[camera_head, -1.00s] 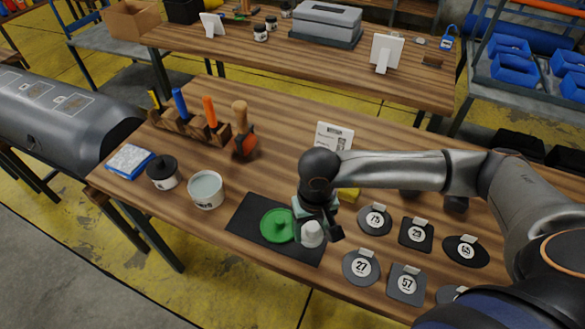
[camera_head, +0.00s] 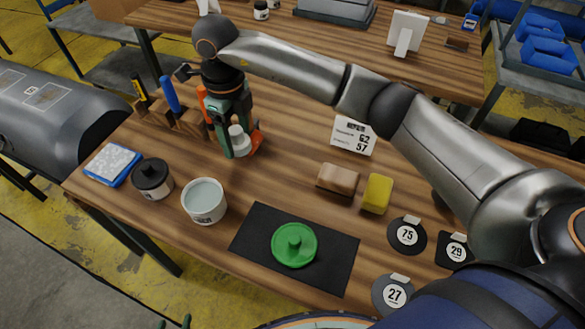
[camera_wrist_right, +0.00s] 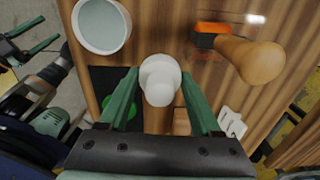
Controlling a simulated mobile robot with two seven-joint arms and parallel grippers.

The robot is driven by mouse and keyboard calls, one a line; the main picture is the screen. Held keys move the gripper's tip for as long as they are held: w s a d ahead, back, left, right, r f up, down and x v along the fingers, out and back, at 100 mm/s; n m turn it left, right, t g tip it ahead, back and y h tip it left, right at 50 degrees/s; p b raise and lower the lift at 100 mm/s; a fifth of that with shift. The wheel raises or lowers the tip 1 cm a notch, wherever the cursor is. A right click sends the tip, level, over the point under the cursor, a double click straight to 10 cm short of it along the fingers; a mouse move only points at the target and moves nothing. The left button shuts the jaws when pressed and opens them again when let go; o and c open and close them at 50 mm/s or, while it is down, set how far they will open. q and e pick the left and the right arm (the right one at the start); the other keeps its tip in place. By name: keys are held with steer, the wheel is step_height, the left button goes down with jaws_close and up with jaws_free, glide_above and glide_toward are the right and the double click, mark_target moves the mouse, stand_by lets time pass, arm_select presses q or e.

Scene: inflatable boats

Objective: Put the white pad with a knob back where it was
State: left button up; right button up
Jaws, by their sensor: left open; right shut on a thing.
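The white pad with a knob (camera_head: 239,143) is in my right gripper (camera_head: 230,138), which is shut on it. In the right wrist view the white pad (camera_wrist_right: 160,78) shows between the green fingertips. A green pad with a knob (camera_head: 294,245) lies on the black mat (camera_head: 335,262). My left gripper (camera_head: 173,322) barely shows at the bottom edge; it is open and empty.
A pale-filled tub (camera_head: 204,201), a black-lidded jar (camera_head: 152,179) and a blue-and-white pack (camera_head: 112,164) stand at the left. A wooden block (camera_head: 338,179), a yellow block (camera_head: 377,194), a number card (camera_head: 353,136) and numbered discs (camera_head: 407,235) lie to the right.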

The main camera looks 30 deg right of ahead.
steer(key=shift+w+a+r+m, duration=0.4)
steer(key=shift+w+m, duration=0.2)
steer(key=shift+m, duration=0.3)
steer(key=shift+d+f, duration=0.1)
steer(key=shift+d, duration=0.15)
steer(key=s+d+f+p, duration=0.2)
steer(key=s+d+f, duration=0.1)
steer(key=d, duration=0.4)
glide_above(298, 175)
steer(key=a, duration=0.1)
step_height(298, 175, down, 5)
steer(key=shift+w+f, duration=0.1)
steer(key=shift+w, duration=0.05)
steer(key=shift+s+d+f, duration=0.2)
steer(key=shift+d+f, duration=0.3)
steer(key=shift+f, duration=0.2)
step_height(298, 175, down, 3)
steer(key=shift+f, duration=0.1)
arm_select(q)
steer(key=shift+w+r, duration=0.25)
steer(key=shift+r, duration=0.25)
steer(key=shift+w+r, duration=0.2)
steer(key=shift+r, duration=0.3)
